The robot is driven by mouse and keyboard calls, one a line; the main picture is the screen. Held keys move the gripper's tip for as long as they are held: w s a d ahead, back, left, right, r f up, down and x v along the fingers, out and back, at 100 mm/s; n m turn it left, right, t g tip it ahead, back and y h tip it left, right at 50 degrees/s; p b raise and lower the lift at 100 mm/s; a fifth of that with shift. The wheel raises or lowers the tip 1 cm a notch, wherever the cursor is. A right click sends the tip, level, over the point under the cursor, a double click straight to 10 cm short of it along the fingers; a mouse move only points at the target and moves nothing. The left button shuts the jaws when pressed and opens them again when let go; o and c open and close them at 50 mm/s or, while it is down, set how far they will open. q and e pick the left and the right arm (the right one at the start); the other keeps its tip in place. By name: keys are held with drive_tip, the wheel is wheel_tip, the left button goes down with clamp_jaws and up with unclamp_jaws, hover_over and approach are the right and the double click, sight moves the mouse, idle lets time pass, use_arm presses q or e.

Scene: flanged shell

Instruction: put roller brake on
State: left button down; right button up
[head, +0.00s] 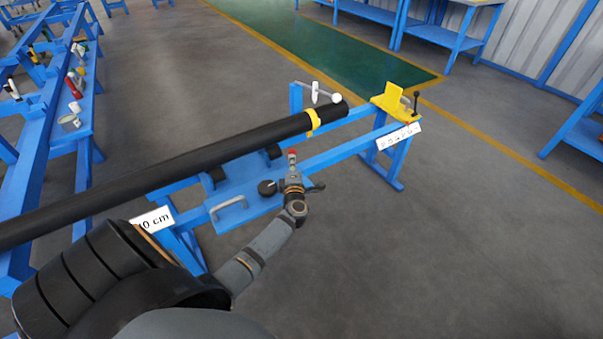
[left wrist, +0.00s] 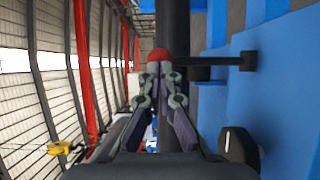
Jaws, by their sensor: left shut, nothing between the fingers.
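The long black pipe (head: 170,172) lies across the blue stand (head: 232,190), over dark rollers (head: 213,178). My left gripper (head: 292,167) is shut and empty beside the pipe. A small red knob (head: 292,152) shows just past its fingertips. In the left wrist view the red knob (left wrist: 160,54) is at the tips of my left gripper (left wrist: 161,70); I cannot tell whether they touch. A dark bar (left wrist: 212,61) extends right from beside the knob. A black round knob (head: 267,188) sits on the stand left of the gripper. Which part is the roller brake is unclear. My right gripper is not in view.
A yellow band (head: 313,122) is around the pipe near its end. A white-knobbed handle (head: 336,98) stands behind it. A yellow bracket (head: 392,101) with a black lever (head: 416,101) is at the stand's far end. Another blue rack (head: 45,130) stands left.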

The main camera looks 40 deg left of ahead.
use_arm(q)
drive_tip(key=w+a+n+g+h+p, duration=0.1)
drive_tip(key=w+a+g+h+p, duration=0.1)
drive_tip(key=a+p, duration=0.6)
drive_tip(key=shift+w+r, duration=0.2)
drive_tip(key=shift+w, duration=0.45)
drive_tip(key=shift+a+r, duration=0.1)
drive_tip(key=shift+a, duration=0.05)
